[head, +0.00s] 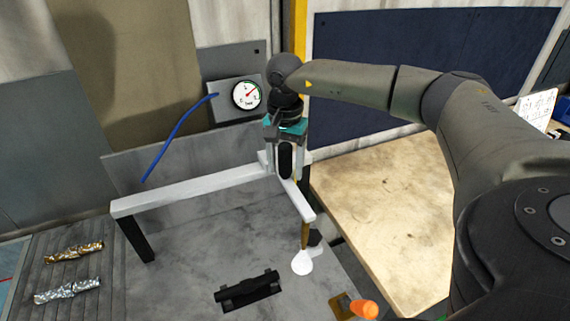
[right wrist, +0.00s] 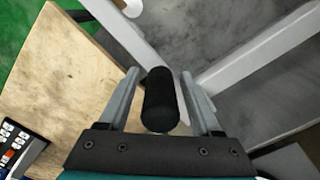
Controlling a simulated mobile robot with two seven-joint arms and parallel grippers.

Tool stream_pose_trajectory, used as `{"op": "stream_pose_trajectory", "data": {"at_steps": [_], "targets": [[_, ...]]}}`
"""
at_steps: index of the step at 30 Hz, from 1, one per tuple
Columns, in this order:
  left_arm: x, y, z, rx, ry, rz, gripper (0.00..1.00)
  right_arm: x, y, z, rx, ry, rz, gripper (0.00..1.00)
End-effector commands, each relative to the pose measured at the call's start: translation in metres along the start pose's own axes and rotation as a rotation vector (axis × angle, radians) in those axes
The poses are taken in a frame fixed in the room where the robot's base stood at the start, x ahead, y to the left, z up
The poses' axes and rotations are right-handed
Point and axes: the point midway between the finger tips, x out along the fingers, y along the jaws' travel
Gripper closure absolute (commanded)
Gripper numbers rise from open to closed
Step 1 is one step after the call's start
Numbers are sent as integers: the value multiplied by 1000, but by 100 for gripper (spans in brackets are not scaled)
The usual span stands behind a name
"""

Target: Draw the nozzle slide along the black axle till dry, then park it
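The nozzle slide is a white crossbar (head: 296,200) on a long white rail (head: 195,188). A thin brass-coloured tube (head: 305,236) hangs from its near end, with a white cone (head: 302,262) below. A black upright handle (head: 285,159) stands at the slide; it also shows in the right wrist view (right wrist: 160,100). My right gripper (head: 285,170) is over the handle, its fingers (right wrist: 160,75) on either side with narrow gaps. The black axle (head: 249,290) appears to be the dark bar on the grey bed, left of the cone. My left gripper is out of view.
A dial gauge (head: 247,95) and a blue hose (head: 176,138) are behind the rail. An orange knob (head: 365,309) stands at the front. Metallic shaft-like parts (head: 68,290) lie at left. A wooden board (head: 385,215) at right is clear.

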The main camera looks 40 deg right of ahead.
Motion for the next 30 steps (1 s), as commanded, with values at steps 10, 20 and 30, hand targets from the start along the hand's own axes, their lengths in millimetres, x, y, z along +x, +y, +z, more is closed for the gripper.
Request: {"op": "stream_pose_trajectory", "data": {"at_steps": [10, 20, 30], "targets": [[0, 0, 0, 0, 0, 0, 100, 0, 0, 0, 0, 0, 0, 76], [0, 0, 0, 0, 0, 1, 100, -1, 0, 0, 0, 0, -1, 100], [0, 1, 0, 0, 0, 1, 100, -1, 0, 0, 0, 0, -1, 100]]}}
